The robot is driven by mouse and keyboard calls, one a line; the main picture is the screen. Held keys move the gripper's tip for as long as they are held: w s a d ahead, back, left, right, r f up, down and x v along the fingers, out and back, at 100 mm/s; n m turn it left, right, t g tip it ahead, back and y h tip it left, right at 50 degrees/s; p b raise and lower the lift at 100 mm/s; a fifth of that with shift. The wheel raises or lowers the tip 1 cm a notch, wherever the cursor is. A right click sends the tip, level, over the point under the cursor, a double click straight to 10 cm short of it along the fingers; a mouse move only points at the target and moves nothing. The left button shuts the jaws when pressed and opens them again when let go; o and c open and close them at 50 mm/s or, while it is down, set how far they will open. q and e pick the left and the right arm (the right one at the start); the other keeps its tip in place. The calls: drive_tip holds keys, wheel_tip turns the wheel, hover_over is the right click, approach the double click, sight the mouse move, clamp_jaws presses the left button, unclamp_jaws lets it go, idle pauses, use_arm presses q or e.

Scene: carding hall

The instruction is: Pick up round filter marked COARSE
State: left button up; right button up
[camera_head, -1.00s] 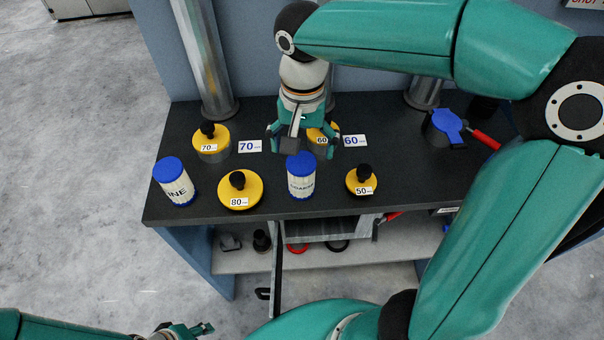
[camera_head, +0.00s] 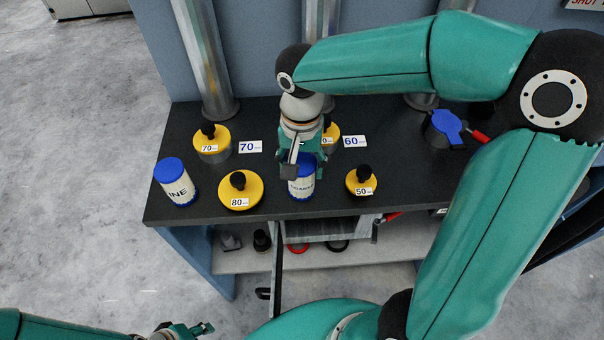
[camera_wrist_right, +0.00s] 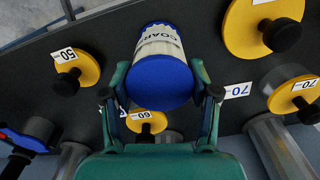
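The round filter marked COARSE (camera_head: 301,186) has a white pleated body and blue end caps. It stands at the front of the dark bench top, between the yellow 80 and 50 discs. My right gripper (camera_head: 303,168) is over its upper end, with a finger on each side of the blue cap. In the right wrist view, the filter (camera_wrist_right: 160,72) sits between the fingers of the right gripper (camera_wrist_right: 162,88), which appear closed against the cap. My left gripper (camera_head: 187,330) is at the bottom edge, away from the bench; its fingers are too small to judge.
The other filter, lettered INE (camera_head: 177,186), stands at the left. Yellow knobbed discs marked 80 (camera_head: 240,190), 50 (camera_head: 361,182), 70 (camera_head: 211,140) and 60 (camera_head: 331,133) surround the spot. A blue-topped item (camera_head: 443,128) is at the right. A lower shelf (camera_head: 380,247) holds small parts.

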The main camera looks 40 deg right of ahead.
drive_tip(key=c, duration=0.4)
drive_tip(key=shift+o, duration=0.2)
